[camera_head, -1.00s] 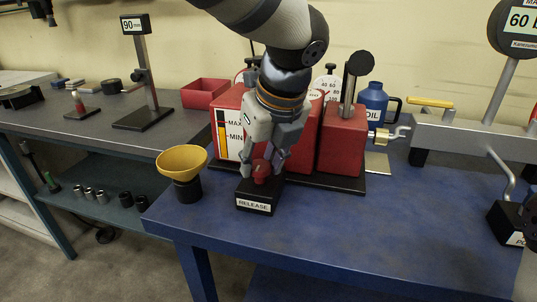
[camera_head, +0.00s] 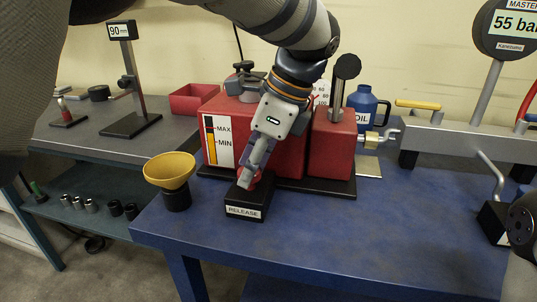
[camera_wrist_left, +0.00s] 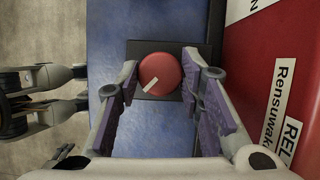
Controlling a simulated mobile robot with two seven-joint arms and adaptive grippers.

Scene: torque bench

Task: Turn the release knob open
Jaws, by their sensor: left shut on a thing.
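The release knob (camera_wrist_left: 160,74) is a round red knob with a white line on top, slanting from lower left to upper right in the left wrist view. It sits on a black block with a RELEASE label (camera_head: 243,211) at the front of the red pump unit. My left gripper (camera_head: 251,180) reaches down from above and is shut on the knob, one finger on each side. In the head view the fingers hide most of the knob. My right gripper is not seen.
A yellow funnel (camera_head: 169,169) stands close to the left of the knob block. The red pump tank (camera_head: 283,149) rises right behind it. The master gauge (camera_head: 509,30) at the far right reads 55 bar. The blue bench top (camera_head: 350,235) is clear in front and right.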

